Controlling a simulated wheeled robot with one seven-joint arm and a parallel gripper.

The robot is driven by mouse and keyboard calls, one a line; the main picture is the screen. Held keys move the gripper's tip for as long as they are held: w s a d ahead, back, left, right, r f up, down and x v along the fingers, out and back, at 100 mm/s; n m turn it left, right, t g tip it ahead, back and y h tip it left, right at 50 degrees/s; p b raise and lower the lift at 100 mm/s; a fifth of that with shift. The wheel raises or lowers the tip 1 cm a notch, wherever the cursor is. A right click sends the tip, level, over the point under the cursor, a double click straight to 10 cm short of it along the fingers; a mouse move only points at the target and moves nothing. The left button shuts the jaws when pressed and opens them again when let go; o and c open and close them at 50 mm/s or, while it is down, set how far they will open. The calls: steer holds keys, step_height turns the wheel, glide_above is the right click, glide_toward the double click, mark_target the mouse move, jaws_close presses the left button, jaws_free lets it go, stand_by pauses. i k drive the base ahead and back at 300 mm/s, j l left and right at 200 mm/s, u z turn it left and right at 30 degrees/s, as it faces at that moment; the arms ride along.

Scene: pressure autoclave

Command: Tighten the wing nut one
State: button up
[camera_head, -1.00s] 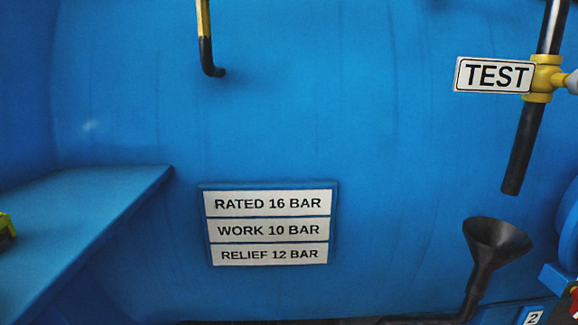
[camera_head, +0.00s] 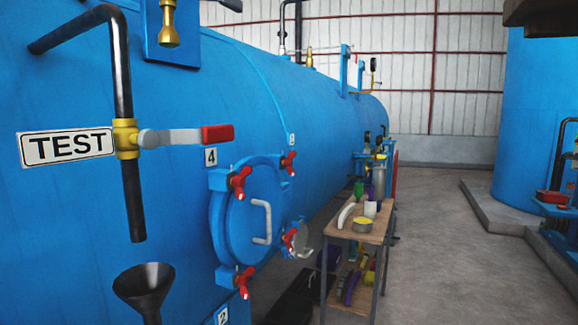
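A round blue hatch (camera_head: 240,225) with a pale handle (camera_head: 262,222) sits on the side of the large blue vessel. Several red wing nuts are spaced around its rim: upper left (camera_head: 239,181), upper right (camera_head: 288,163), lower right (camera_head: 290,239) and lower left (camera_head: 243,281). A plate marked 4 (camera_head: 210,156) is near the upper-left nut, and a plate marked 2 (camera_head: 222,316) is below the lower-left nut. Another plate (camera_head: 292,139) is too small to read. I cannot tell which nut is number one. My gripper is not in view.
A TEST valve (camera_head: 125,138) with a red-tipped lever hangs on a black pipe above a black funnel (camera_head: 146,289), left of the hatch. A cluttered workbench (camera_head: 345,232) stands beyond the hatch. Open concrete floor (camera_head: 445,270) lies to the right, before another blue tank (camera_head: 535,120).

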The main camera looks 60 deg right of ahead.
mark_target(287, 163)
steer(key=l+u, duration=0.45)
steer(key=l, duration=0.55)
steer(key=k+l, duration=0.2)
steer(key=k+u, duration=0.05)
